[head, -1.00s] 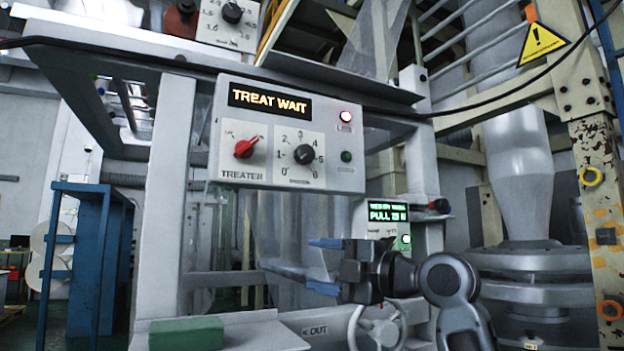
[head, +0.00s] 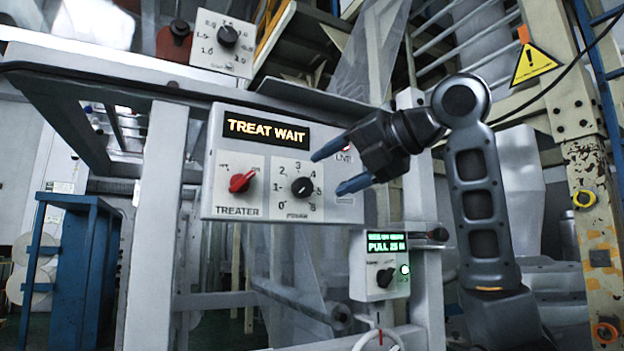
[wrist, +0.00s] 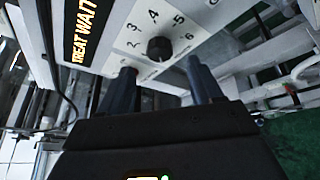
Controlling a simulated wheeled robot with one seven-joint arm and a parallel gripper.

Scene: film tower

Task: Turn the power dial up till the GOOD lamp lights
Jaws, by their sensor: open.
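The treater panel (head: 215,170) is a grey box with a lit display (head: 266,129) reading TREAT WAIT. The black power dial (head: 302,187) has a numbered scale around it; it also shows in the wrist view (wrist: 159,48). A red treater knob (head: 242,181) sits left of it. My gripper (head: 333,168) is open, with blue fingertips just right of the dial in the head view. In the wrist view the two fingers reach toward the panel on either side below the dial, apart from it. My gripper hides much of the lamp area; part of a red lamp shows behind it.
A smaller box (head: 378,265) with a green PULL display, a knob and a green light stands below right. Another dial box (head: 222,43) is above the panel. A blue rack (head: 75,255) stands at left. A yellow post (head: 590,190) is at right.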

